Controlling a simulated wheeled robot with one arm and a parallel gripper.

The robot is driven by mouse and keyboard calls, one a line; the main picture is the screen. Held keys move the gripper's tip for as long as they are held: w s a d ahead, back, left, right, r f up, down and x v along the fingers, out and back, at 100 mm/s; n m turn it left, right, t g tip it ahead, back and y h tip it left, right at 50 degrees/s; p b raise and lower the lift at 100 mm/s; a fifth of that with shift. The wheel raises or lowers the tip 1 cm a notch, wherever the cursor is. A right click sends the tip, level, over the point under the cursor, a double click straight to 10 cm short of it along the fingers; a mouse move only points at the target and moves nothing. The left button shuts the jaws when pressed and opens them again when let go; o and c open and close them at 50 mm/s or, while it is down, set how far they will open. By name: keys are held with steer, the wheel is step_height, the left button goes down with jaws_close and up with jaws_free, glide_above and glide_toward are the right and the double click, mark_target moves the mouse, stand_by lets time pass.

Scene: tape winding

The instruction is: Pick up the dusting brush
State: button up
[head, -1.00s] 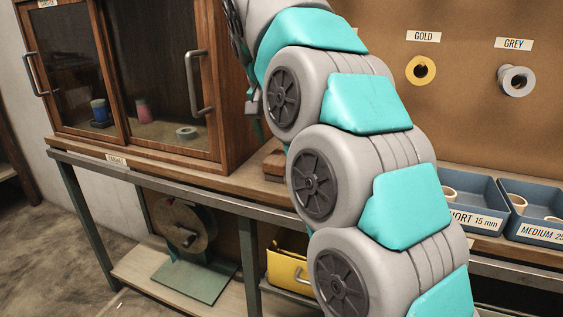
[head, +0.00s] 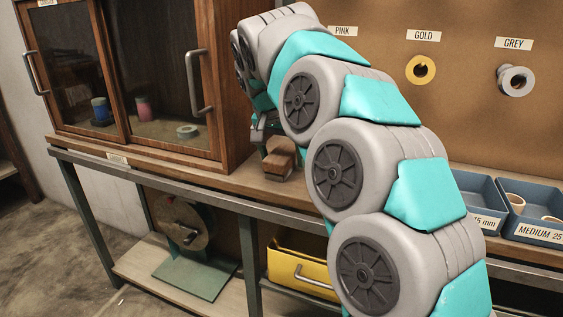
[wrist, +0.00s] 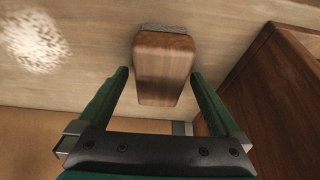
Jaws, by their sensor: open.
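The dusting brush (wrist: 165,68) is a brown wooden block with a grey strip along its far end in the wrist view. In the head view the brush (head: 279,158) lies on the bench, right of the glass-front cabinet. My gripper (wrist: 160,75) is open, with one green finger on each side of the brush's wooden part. The gaps beside the wood are visible, so neither finger appears to touch it.
The wooden cabinet (head: 232,83) stands close to the left of the brush. A board with tape rolls, including a gold roll (head: 411,69), rises behind. Blue bins (head: 481,188) sit to the right. A yellow drawer (head: 285,262) is below the bench.

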steer(key=shift+f+b, duration=0.2)
steer(key=shift+b, duration=0.15)
stand_by(0.5)
steer(key=c, duration=1.5)
